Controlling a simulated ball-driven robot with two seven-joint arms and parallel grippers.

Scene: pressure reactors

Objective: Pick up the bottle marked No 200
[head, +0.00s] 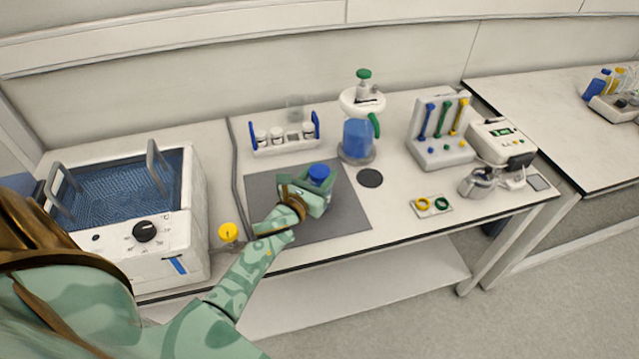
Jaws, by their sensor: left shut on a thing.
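My left gripper (317,190) is shut on a blue-capped bottle (320,172) over the dark grey mat (345,215). The gripper hides most of the bottle's body, and I cannot read any number on it. I cannot tell whether the bottle touches the mat. Small white-capped bottles (277,134) stand in a white rack with blue ends (286,150) behind the mat; their labels are too small to read. My right gripper is not in view.
A water bath (150,240) with raised handles stands left, a yellow knob (229,233) beside it. A blue-filled jug (357,138) stands behind the mat. Right are a white stand with coloured tools (442,152) and a ring tray (431,206). The mat's right part is clear.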

